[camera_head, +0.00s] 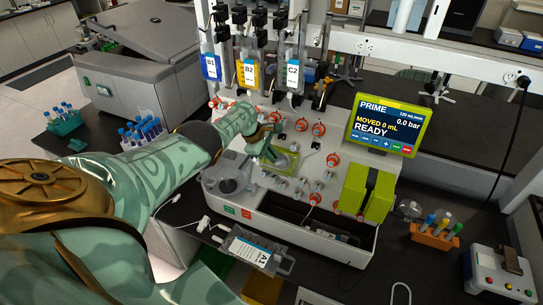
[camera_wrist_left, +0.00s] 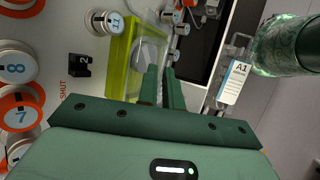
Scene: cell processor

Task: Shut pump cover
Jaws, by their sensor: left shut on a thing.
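The pump cover (camera_head: 287,160) is a yellow-green frame with a clear-looking middle, on the front of the white cell processor (camera_head: 310,190). In the left wrist view the yellow-green cover (camera_wrist_left: 121,62) stands just beyond my fingers, with a grey round part behind it. My left gripper (camera_head: 266,148) is at the cover's left side in the head view. In the left wrist view its two dark green fingers (camera_wrist_left: 161,76) are close together at the cover's edge, shut on it. The fingertips partly hide the contact. How far the cover stands open is unclear.
Orange-ringed numbered valves (camera_wrist_left: 20,115) crowd the panel beside the cover. Hanging bags (camera_head: 249,72) are above, a PRIME screen (camera_head: 390,125) and yellow-green block (camera_head: 378,195) to the right. A bag marked A1 (camera_head: 250,250) lies below.

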